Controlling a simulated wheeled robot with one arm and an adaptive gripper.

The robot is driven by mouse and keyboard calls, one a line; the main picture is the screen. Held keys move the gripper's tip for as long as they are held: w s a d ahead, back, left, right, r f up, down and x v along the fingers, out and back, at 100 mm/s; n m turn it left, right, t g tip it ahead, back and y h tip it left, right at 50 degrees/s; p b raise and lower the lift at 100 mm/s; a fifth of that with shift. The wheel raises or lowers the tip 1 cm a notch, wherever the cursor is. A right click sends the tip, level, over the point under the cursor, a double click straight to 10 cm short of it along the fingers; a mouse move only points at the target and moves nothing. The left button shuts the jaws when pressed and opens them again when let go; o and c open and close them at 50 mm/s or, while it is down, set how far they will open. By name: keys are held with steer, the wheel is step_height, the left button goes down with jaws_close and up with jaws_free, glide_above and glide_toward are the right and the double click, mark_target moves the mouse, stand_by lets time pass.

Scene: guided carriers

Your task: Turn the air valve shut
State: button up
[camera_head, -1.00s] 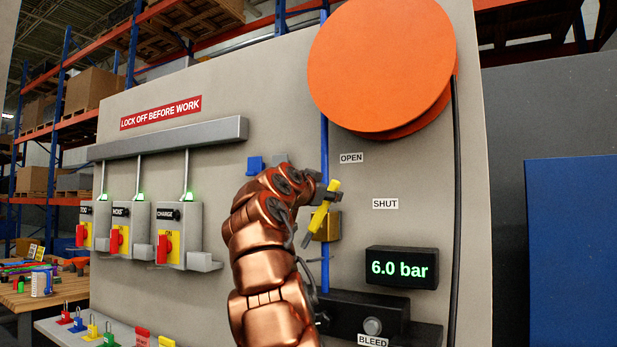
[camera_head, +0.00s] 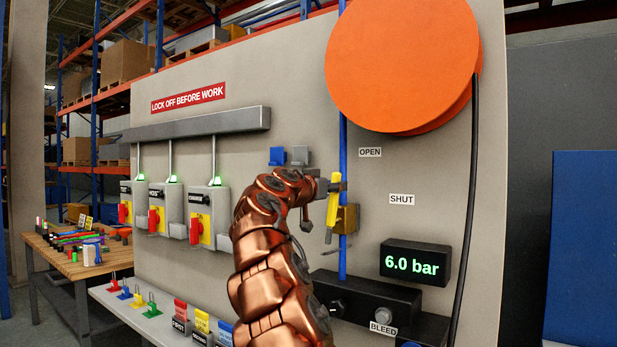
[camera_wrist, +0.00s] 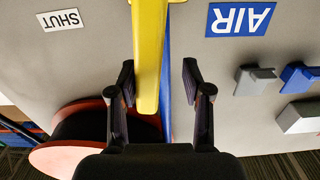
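The air valve has a yellow lever handle (camera_head: 333,208) in front of a brass body (camera_head: 347,218) on the vertical blue pipe (camera_head: 343,262). The handle stands nearly upright, roughly along the pipe. The OPEN label (camera_head: 370,152) is to the upper right of it, the SHUT label (camera_head: 402,199) to the right. My gripper (camera_head: 335,186) is at the upper part of the handle. In the wrist view, my gripper (camera_wrist: 158,75) has its fingers apart on either side of the yellow handle (camera_wrist: 149,50), with visible gaps. The pressure display (camera_head: 415,263) reads 6.0 bar.
An orange hose reel (camera_head: 400,62) overhangs above, with a black hose (camera_head: 472,200) down the right. Several switch boxes (camera_head: 208,215) with green lights are on the left. A shelf with padlocks and tags (camera_head: 150,315) juts out below. A wooden table (camera_head: 75,262) stands far left.

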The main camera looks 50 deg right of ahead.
steer(key=shift+w+r+p, duration=0.1)
steer(key=shift+r+p, duration=0.1)
steer(key=shift+p, duration=0.1)
steer(key=a+b, duration=0.3)
steer(key=a, duration=0.4)
steer(key=shift+f, duration=0.2)
steer(key=shift+a, duration=0.1)
